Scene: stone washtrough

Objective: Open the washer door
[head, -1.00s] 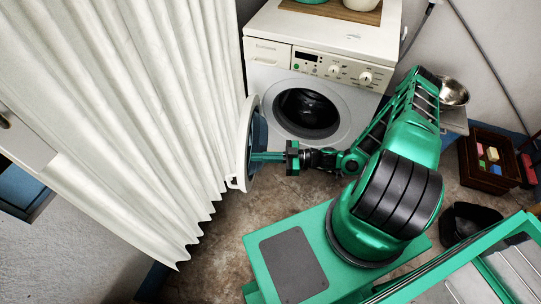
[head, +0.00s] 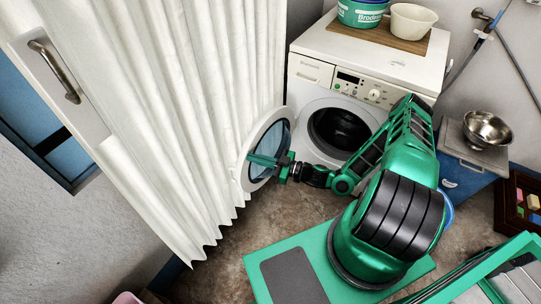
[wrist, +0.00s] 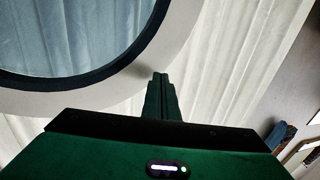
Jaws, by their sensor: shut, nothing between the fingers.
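The washing machine (head: 312,98) is white and stands against the back wall. Its round door (head: 272,142), with a white ring and bluish glass, is swung wide open to the left, beside the curtain. The dark drum opening shows uncovered. My gripper (head: 254,158) is at the door's inner face, its fingers pointing left across the glass towards the ring. In the wrist view my shut, empty fingers (wrist: 158,80) lie close to the door's white ring (wrist: 178,45); whether they touch it is unclear.
A pleated white curtain (head: 170,90) hangs close behind the door on the left. A green-white tub (head: 362,14) and a cream bowl (head: 411,22) stand on a board atop the washer. A metal bowl (head: 487,130) is at right. Floor below the door is clear.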

